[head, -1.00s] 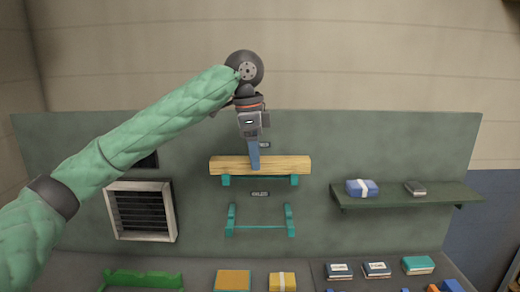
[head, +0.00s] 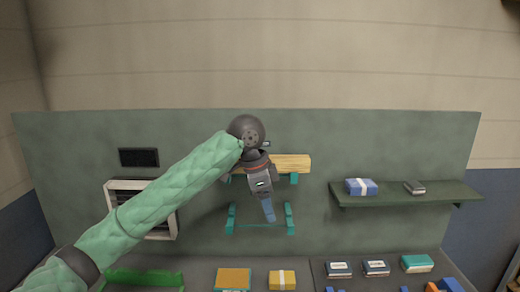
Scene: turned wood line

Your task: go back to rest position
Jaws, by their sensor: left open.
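My left gripper (head: 268,210) hangs from the green padded arm (head: 165,200) that comes in from the lower left. A light wooden bar (head: 295,163) rests on the upper teal bracket (head: 294,179) on the grey-green back panel. The gripper and wrist hide the left part of the bar. My right gripper is not in view.
A green shelf (head: 440,194) at right holds a blue wrapped packet (head: 361,187) and a dark block (head: 414,187). Along the bench lie a green holder (head: 140,278), an orange-topped box (head: 233,279), a yellow box (head: 282,281) and several books. A white-framed vent (head: 170,224) sits behind my arm.

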